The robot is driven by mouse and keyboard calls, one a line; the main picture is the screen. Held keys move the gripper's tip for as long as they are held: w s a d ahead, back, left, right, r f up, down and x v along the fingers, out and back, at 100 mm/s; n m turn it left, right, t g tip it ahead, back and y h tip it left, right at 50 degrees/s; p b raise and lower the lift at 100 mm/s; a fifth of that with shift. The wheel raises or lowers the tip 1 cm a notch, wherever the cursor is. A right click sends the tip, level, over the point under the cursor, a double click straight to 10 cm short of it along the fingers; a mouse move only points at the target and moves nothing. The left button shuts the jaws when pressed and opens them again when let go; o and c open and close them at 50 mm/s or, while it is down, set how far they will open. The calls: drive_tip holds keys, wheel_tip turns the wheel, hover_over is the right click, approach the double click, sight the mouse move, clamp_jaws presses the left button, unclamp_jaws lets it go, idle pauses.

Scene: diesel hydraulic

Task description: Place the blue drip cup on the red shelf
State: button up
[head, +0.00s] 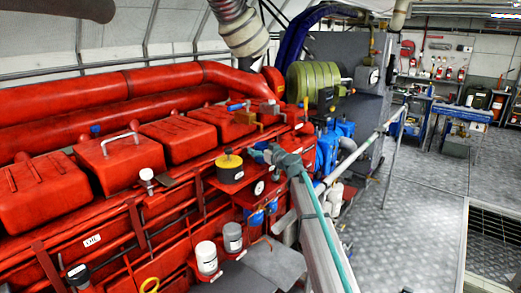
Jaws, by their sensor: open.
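My gripper (259,153) is small in the head view, at the end of a teal-grey arm coming up from the lower right. Small blue cup-like bowls (256,217) show under this ledge, below my gripper. I cannot tell for sure whether one of them is the blue drip cup.
The long red engine (100,215) fills the left, with square covers and pipes on top. Two white-and-grey canisters (206,257) stand at its front. A handrail (365,150) runs to the right. The metal plate floor (430,190) is clear there, with a dark grated opening at far right.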

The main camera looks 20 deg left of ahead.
drive_tip(key=shift+r, duration=0.15)
drive_tip(key=shift+r+p, duration=0.3)
drive_tip(key=shift+p, duration=0.4)
drive_tip(key=b+v, duration=0.4)
drive_tip(key=v, duration=0.8)
drive_tip(key=shift+b, duration=0.4)
drive_tip(key=shift+f, duration=0.2)
